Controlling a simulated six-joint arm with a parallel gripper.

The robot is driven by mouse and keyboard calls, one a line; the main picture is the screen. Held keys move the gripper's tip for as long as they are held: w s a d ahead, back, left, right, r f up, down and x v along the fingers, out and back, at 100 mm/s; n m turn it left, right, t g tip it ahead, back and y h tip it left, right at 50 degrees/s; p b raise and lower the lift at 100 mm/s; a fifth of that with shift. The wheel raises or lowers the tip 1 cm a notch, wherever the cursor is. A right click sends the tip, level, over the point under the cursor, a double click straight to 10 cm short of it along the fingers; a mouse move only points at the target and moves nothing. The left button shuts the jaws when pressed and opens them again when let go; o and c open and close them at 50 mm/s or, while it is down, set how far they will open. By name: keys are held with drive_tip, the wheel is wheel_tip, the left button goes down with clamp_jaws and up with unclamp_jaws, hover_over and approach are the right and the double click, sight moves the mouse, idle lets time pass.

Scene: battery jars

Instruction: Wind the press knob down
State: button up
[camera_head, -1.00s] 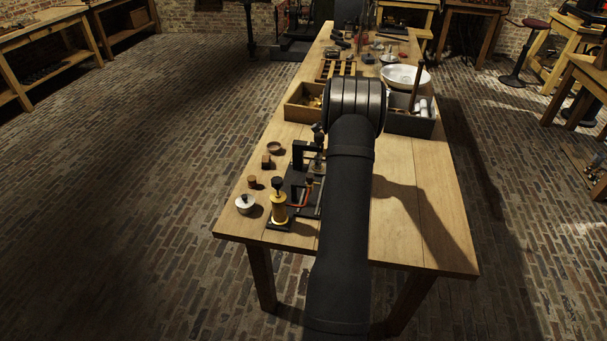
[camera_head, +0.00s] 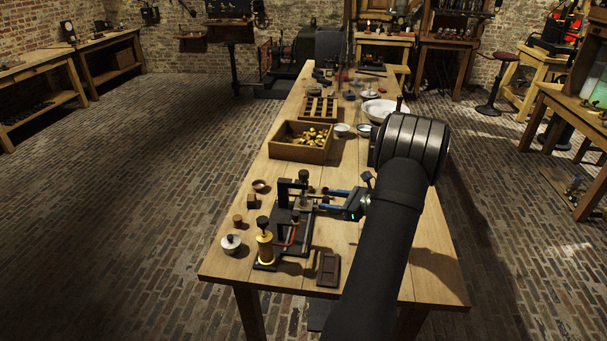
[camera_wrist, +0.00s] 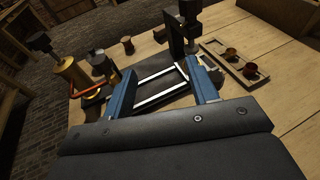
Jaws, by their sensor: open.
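The press (camera_head: 284,192) is a black frame on a dark base near the bench's front left. Its dark press knob (camera_head: 304,175) tops the upright spindle; in the wrist view the knob (camera_wrist: 188,9) is at the top, partly cut off. My gripper (camera_head: 320,200) is open, with its blue fingers level, pointing left at the press from its right side, below knob height. In the wrist view the gripper (camera_wrist: 160,68) has empty space between its fingers, with the press base beyond. It does not hold the knob.
A brass cylinder with a black top (camera_head: 265,247) and red tube stands in front of the press. A lidded pot (camera_head: 231,243) is left of it. A dark tray (camera_head: 328,268) lies at the front. A wooden box (camera_head: 300,151) of brass parts stands behind.

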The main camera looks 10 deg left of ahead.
sight(305, 176)
drive_tip(key=d+r+m+t, duration=0.2)
drive_tip(key=d+m+t, duration=0.1)
drive_tip(key=d+t, duration=0.15)
drive_tip(key=shift+y, duration=0.3)
drive_tip(key=x, duration=1.7)
drive_tip(key=shift+w+a+r, duration=0.2)
drive_tip(key=shift+w, duration=0.1)
drive_tip(key=c, duration=1)
drive_tip(key=shift+o, duration=0.2)
drive_tip(key=shift+m+t, duration=0.4)
drive_tip(key=shift+t, duration=0.05)
drive_tip(key=shift+a+r+m+t+h, duration=0.1)
drive_tip(key=shift+m+t+h, duration=1.1)
drive_tip(key=shift+t+h, duration=0.15)
drive_tip(key=shift+m+t+h, duration=1.45)
drive_tip(key=shift+m+h, duration=0.15)
drive_tip(key=shift+h, duration=0.65)
